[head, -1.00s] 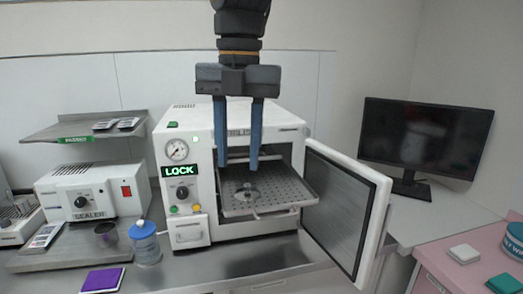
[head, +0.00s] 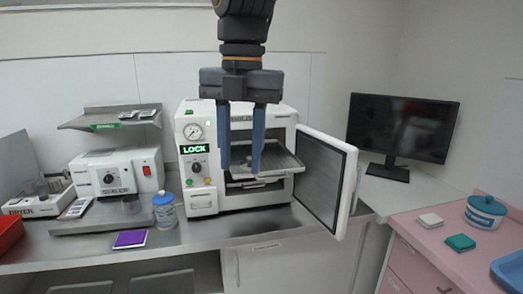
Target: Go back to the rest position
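My gripper (head: 241,166) hangs down in the upper middle of the head view. Its two blue fingers are apart, with nothing visible between them. Behind it stands the white autoclave (head: 198,168) with a gauge and a green LOCK display. Its door (head: 325,185) is swung wide open to the right. A perforated tray (head: 283,161) sticks out of the chamber. Something small and metallic lies on the tray, partly hidden by the fingers.
A sealer (head: 118,172) under a shelf, a blue-lidded jar (head: 165,209) and a purple pad (head: 130,239) are on the counter at left. A monitor (head: 402,128) stands at right. A pink cabinet (head: 415,245) holds a teal pot (head: 486,212). The counter front is clear.

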